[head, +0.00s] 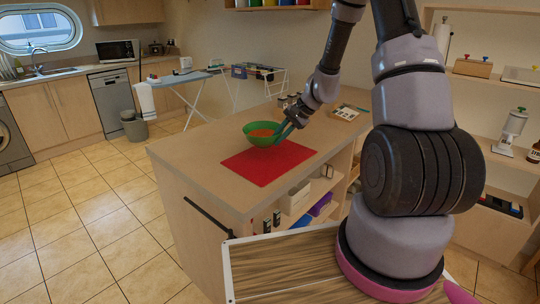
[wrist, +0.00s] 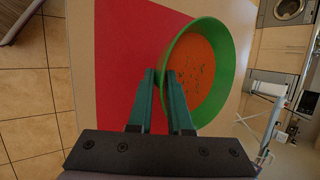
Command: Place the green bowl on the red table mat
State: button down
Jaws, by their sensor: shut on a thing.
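The green bowl (head: 259,134), with orange contents, is at the back edge of the red table mat (head: 268,163) on the wooden island. In the head view it overlaps the mat's back part; I cannot tell whether its base touches the mat. My gripper (head: 285,131) reaches in from the right and is shut on the bowl's near-right rim. In the wrist view the bowl (wrist: 203,75) stands right of the fingers, and my gripper (wrist: 163,78) has its two fingertips at the rim. The red mat (wrist: 118,60) lies below and to the left.
The island top (head: 205,150) is clear left of the mat. A small wooden tray (head: 347,112) lies behind my wrist at the back right. Shelves with boxes (head: 296,196) are under the island's front side. An ironing board (head: 182,78) stands beyond the island.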

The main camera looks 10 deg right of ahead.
jog(key=shift+f, duration=3.3)
jog(key=shift+f, duration=0.1)
jog(key=c, duration=0.8)
grip_release()
jog(key=shift+c, duration=0.2)
jog(key=v, duration=1.2)
jog(key=s+a+r+n+h, duration=0.15)
jog(key=s+r, duration=0.25)
jog(key=r, duration=0.5)
jog(key=s+a+r+n+h, duration=0.1)
jog(key=s+a+r+n, duration=0.2)
jog(key=r, duration=0.6)
jog(key=s+r+t+h, duration=0.1)
jog(key=s+r+t, duration=0.1)
jog(key=s+r, duration=0.3)
jog(key=s+r+n+t+h, duration=0.1)
jog(key=s+r, duration=0.5)
jog(key=s, duration=0.6)
jog(key=shift+s+d+r+t, duration=0.2)
jog(key=shift+s+d+t, duration=0.1)
jog(key=shift+t, duration=0.3)
